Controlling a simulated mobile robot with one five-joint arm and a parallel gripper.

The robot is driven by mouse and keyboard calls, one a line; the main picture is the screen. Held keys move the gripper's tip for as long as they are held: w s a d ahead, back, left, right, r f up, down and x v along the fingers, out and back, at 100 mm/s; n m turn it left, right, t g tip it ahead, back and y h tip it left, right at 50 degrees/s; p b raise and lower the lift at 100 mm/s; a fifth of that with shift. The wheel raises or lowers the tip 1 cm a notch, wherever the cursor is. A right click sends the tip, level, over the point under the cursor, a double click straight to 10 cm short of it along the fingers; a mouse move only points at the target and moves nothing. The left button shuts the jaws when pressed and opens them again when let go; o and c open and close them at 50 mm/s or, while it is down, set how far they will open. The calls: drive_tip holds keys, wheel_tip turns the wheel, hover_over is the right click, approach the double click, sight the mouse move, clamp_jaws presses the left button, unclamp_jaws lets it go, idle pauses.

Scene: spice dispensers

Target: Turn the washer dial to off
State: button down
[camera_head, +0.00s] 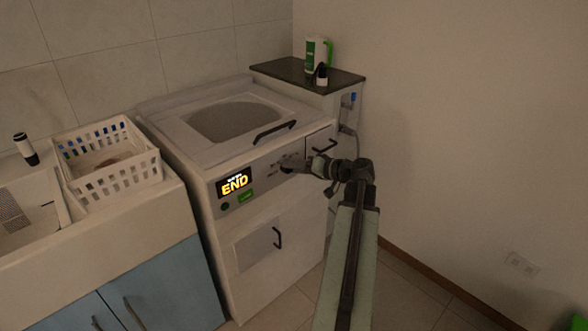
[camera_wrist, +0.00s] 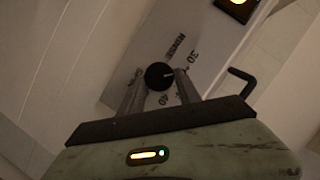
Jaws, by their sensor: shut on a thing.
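The washer (camera_head: 262,205) is a white top-loading machine with a sloped front panel. Its display (camera_head: 234,183) reads "END" in yellow letters. The dial (camera_wrist: 159,76) is a round black knob with a pale pointer mark, surrounded by labels such as "RINSE", "30" and "40". My gripper (camera_wrist: 160,84) is shut on the dial, with one finger on each side of it. In the head view my gripper (camera_head: 298,165) reaches the right part of the panel and hides the dial there. The pointer seems to face right in the wrist view; an "off" label is not readable.
A white basket (camera_head: 106,165) and a dark bottle (camera_head: 26,149) stand on the counter at left. A shelf (camera_head: 308,75) behind the washer holds a white and green bottle (camera_head: 318,55). A black handle (camera_head: 275,131) is on the lid.

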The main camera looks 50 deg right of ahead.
drive_tip(key=shift+d+f+m+t+y+b, duration=0.15)
drive_tip(key=shift+m+t+y+b, duration=0.3)
drive_tip(key=shift+m+b, duration=0.75)
drive_tip(key=shift+a+f+m+t+y+b, duration=0.15)
drive_tip(key=shift+m+t+y+b, duration=0.3)
drive_tip(key=shift+m+b, duration=0.75)
drive_tip(key=shift+d+f+m+t+y+b, duration=0.2)
drive_tip(key=shift+m+t+y+b, duration=0.25)
drive_tip(key=shift+m+b, duration=0.7)
drive_tip(key=c, duration=0.8)
unclamp_jaws()
drive_tip(key=shift+c, duration=0.2)
drive_tip(key=shift+s, duration=0.1)
drive_tip(key=v, duration=0.7)
drive_tip(key=shift+s, duration=0.35)
